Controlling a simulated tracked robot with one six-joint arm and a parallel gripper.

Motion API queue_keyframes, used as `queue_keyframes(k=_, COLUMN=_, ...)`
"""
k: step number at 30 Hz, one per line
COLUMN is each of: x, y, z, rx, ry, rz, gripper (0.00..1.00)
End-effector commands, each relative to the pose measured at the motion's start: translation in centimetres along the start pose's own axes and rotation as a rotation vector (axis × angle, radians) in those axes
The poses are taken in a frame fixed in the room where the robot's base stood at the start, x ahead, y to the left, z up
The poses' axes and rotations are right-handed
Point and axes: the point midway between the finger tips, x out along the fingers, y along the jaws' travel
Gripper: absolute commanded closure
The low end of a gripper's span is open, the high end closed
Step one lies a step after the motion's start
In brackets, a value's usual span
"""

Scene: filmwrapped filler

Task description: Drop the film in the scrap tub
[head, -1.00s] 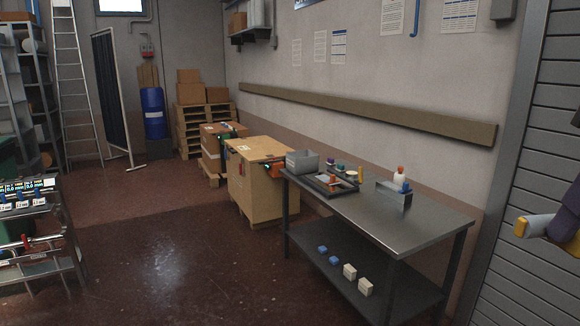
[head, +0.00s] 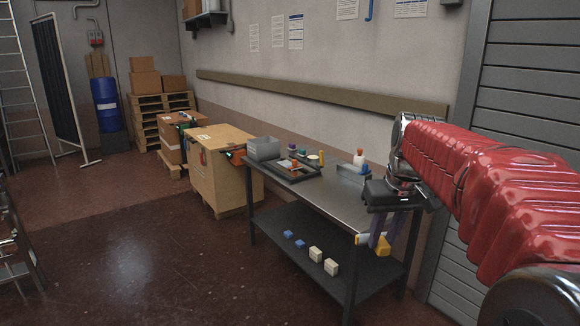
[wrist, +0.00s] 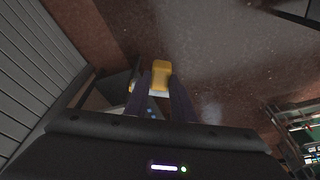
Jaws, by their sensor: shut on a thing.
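My gripper (head: 377,240) hangs in front of the right end of the steel workbench (head: 330,188), fingers pointing down. It is shut on a small yellow and pale grey thing (head: 382,249), clear of the bench. In the wrist view the yellow part (wrist: 160,74) shows between the purple fingers. I cannot tell whether it is the film or a tool. A grey open-topped tub (head: 264,149) stands on the far left end of the bench; I cannot tell if it is the scrap tub. No loose film can be made out.
A dark tray with small parts (head: 298,168) and a bottle (head: 358,157) are on the bench. Blue and white blocks (head: 315,254) lie on its lower shelf. A wooden crate (head: 215,168) stands beyond. A grey shutter (head: 525,110) is at right. The floor at left is open.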

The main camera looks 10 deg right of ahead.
Motion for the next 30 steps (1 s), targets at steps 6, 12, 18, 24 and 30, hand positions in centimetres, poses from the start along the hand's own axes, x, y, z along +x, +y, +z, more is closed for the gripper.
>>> queue_keyframes(k=6, x=8.2, y=-4.7, z=-1.8, rx=-0.014, ry=-0.004, rz=0.003, gripper=1.0)
queue_keyframes(k=12, x=15.0, y=-9.4, z=-2.1, rx=-0.029, ry=0.002, rz=0.004, gripper=1.0)
queue_keyframes(k=18, x=19.6, y=-13.1, z=-1.6, rx=-0.041, ry=0.012, rz=0.002, gripper=1.0)
queue_keyframes(k=24, x=20.8, y=-14.1, z=-1.5, rx=-0.043, ry=0.018, rz=0.001, gripper=1.0)
queue_keyframes(k=30, x=20.7, y=-14.0, z=-1.5, rx=-0.043, ry=0.018, rz=0.001, gripper=1.0)
